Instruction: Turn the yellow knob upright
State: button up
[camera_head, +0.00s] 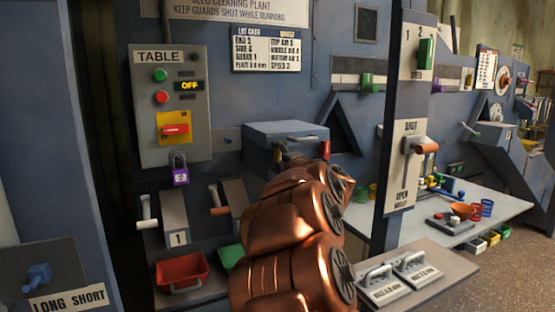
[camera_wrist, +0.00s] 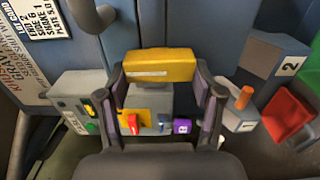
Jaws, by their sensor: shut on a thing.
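The yellow knob (camera_wrist: 160,66) is a broad yellow block with a pale line on its face. It lies lengthwise across the wrist view, between the fingertips of my gripper (camera_wrist: 160,80). My gripper is shut on it, with one finger at each end. The wrist view is turned, so I cannot tell from it how far the knob is from upright. In the head view my copper-coloured arm hides the knob and most of the gripper.
A grey TABLE panel (camera_head: 150,120) with buttons, a red switch and a purple padlock (camera_head: 180,172) stands left. A blue-grey box (camera_head: 285,132) is behind my arm. A red bin (camera_head: 182,270) sits low left. A post with a SHUT/OPEN lever (camera_head: 427,148) stands right.

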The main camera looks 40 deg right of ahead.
jog(key=o, duration=1.1)
jog(key=shift+o, duration=0.2)
jog(key=v, duration=1.2)
jog(key=shift+w, duration=0.1)
